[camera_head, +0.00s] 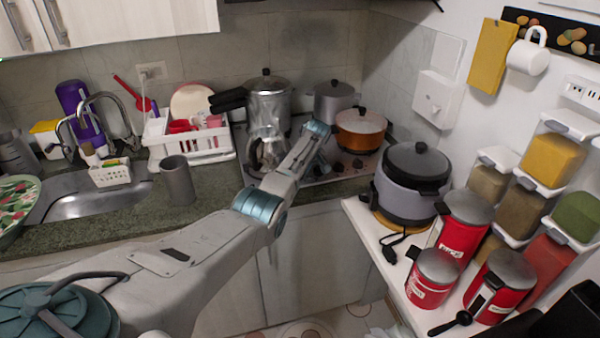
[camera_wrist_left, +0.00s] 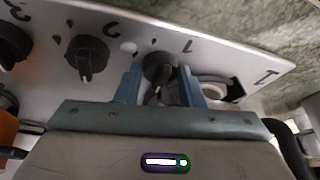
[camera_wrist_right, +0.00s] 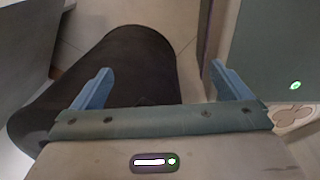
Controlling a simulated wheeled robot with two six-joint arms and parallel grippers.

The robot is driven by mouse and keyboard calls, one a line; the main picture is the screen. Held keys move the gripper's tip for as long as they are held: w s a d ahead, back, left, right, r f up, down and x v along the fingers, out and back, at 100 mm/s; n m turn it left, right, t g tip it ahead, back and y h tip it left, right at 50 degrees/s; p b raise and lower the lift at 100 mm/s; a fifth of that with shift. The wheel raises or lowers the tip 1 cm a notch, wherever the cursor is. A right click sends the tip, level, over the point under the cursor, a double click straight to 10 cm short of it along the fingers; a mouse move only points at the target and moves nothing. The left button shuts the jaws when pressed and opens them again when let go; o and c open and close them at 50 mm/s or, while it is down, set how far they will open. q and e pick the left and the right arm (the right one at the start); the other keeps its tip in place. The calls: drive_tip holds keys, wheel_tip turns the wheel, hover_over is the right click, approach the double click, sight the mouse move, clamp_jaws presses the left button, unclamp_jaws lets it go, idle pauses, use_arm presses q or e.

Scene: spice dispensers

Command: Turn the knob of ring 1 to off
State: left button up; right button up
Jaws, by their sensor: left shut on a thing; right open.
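The black knob of ring 1 (camera_wrist_left: 158,68) sits on the stove's light metal control panel (camera_wrist_left: 225,52), beside the printed mark "1". In the left wrist view my left gripper (camera_wrist_left: 160,88) has one blue finger on each side of this knob and is shut on it. The knob's lower part is partly hidden between the fingers. My right gripper (camera_wrist_right: 160,82) is open and empty, low and away from the stove.
Another black knob (camera_wrist_left: 87,55) sits close to the left on the panel. A silver pot (camera_head: 268,100), a moka pot (camera_head: 265,150) and an orange pot (camera_head: 360,128) stand near my left arm. A dark rounded shape (camera_wrist_right: 135,60) lies beyond my right gripper.

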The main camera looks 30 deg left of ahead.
idle(0.3)
use_arm(q)
drive_tip(key=o, duration=0.7)
drive_tip(key=b+v, duration=0.2)
drive_tip(key=v, duration=0.8)
drive_tip(key=shift+r, duration=0.4)
drive_tip(key=shift+d, duration=0.15)
